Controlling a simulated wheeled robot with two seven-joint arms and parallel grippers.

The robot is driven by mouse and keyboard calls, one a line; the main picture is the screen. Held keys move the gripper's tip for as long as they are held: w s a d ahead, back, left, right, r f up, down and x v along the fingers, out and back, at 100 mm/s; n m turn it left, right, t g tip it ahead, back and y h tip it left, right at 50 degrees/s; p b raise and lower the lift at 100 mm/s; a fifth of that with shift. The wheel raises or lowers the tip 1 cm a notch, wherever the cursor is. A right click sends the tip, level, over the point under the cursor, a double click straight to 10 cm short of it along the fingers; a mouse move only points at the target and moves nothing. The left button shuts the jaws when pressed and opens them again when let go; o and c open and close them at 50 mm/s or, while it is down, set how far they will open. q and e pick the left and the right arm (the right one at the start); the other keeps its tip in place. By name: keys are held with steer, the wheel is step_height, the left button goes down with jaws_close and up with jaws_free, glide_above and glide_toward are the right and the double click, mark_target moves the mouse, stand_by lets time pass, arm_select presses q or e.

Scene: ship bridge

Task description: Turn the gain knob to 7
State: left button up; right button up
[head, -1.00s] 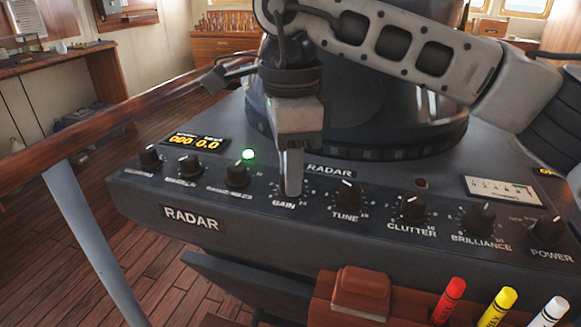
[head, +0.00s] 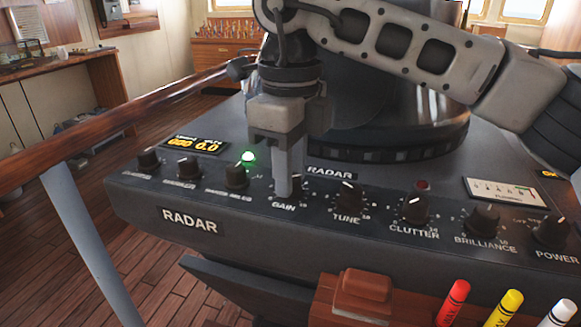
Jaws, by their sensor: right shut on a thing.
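The radar console (head: 270,235) has a sloped dark panel with a row of black knobs. The gain knob (head: 295,187) stands above the GAIN label, left of the tune knob (head: 348,196). My right gripper (head: 284,188) comes down from above and is shut on the gain knob. Its finger covers most of the knob, so the pointer and much of the scale are hidden. My left gripper is not in view.
The clutter knob (head: 414,209), brilliance knob (head: 482,219) and power knob (head: 551,232) stand to the right. A wooden rail (head: 110,133) runs at left. Crayon-like markers (head: 452,303) stand at front right.

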steer(key=shift+r, duration=0.15)
steer(key=o, duration=1)
step_height(320, 180, up, 16)
steer(key=p, duration=0.3)
